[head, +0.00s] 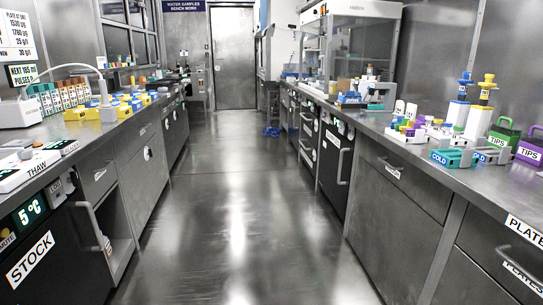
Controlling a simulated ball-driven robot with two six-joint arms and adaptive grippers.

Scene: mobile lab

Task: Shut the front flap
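No part is labelled as the front flap, and I cannot tell for sure which one it is. A glass-walled cabinet (362,8) with a white top stands on the right bench, towards the back. Its clear panels show, but whether a front panel is open or shut is too small to tell. A dark front with a long handle (344,166) is under the right bench. A fridge front marked STOCK (62,262) is at the lower left, with an open compartment (117,240) beside it. Neither of my grippers is in view.
A clear metal floor aisle (236,210) runs between the left bench (90,135) and the right bench (410,170) to a door (233,60). A blue item (272,131) lies on the floor far back. Racks, COLD blocks (450,157) and TIPS boxes (504,136) crowd the right bench.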

